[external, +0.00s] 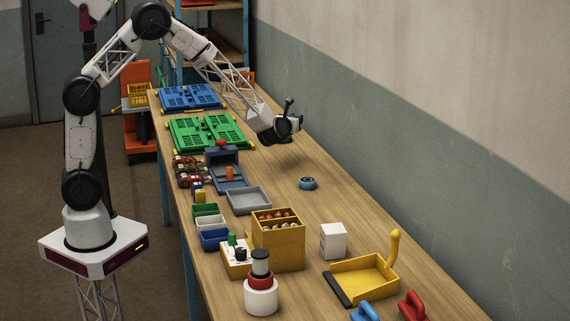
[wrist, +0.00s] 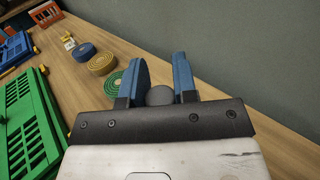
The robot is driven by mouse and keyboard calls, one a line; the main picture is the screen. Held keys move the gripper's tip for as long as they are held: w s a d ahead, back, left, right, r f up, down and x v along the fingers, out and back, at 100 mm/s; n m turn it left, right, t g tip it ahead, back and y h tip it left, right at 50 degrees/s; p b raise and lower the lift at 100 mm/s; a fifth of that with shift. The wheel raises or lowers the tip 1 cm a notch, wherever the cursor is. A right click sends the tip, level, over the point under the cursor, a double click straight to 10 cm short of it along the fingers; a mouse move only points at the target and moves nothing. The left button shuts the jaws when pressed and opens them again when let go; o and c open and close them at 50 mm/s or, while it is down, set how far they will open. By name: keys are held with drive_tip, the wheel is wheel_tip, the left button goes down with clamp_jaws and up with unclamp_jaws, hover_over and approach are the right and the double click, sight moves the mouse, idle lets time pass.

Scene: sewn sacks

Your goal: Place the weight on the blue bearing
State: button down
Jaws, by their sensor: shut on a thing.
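My gripper (external: 291,118) is raised above the table near the wall side. In the wrist view its two blue-padded fingers (wrist: 165,80) are closed on a dark grey round weight (wrist: 160,96), which sits low between them. In the external view the weight cannot be made out clearly against the dark gripper. The blue bearing (external: 308,184) is a small blue ring with a dark centre, lying flat on the bare table. It is in front of my gripper on the camera's side, apart from it and lower. It does not show in the wrist view.
Green (external: 208,132) and blue (external: 191,97) panels lie at the far left. Blue (wrist: 83,52), yellow (wrist: 101,64) and green rolls (wrist: 112,82) stand beyond the gripper. A grey tray (external: 249,199) and yellow box (external: 278,240) stand nearer the camera. The table around the bearing is clear.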

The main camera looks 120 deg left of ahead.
drive_tip(key=shift+w+d, duration=0.3)
drive_tip(key=shift+d, duration=0.3)
drive_tip(key=w+d+f+m+t, duration=0.1)
drive_tip(key=w+d, duration=0.1)
drive_tip(key=d, duration=1.4)
drive_tip(key=w+d+f+m+t, duration=0.1)
drive_tip(key=w+d+t, duration=0.1)
drive_tip(key=d, duration=1.3)
drive_tip(key=shift+w+d, duration=0.4)
drive_tip(key=shift+w, duration=0.05)
hover_over(311, 178)
drive_tip(key=shift+f, duration=0.65)
drive_tip(key=shift+f, duration=0.15)
drive_tip(key=shift+f, duration=1.65)
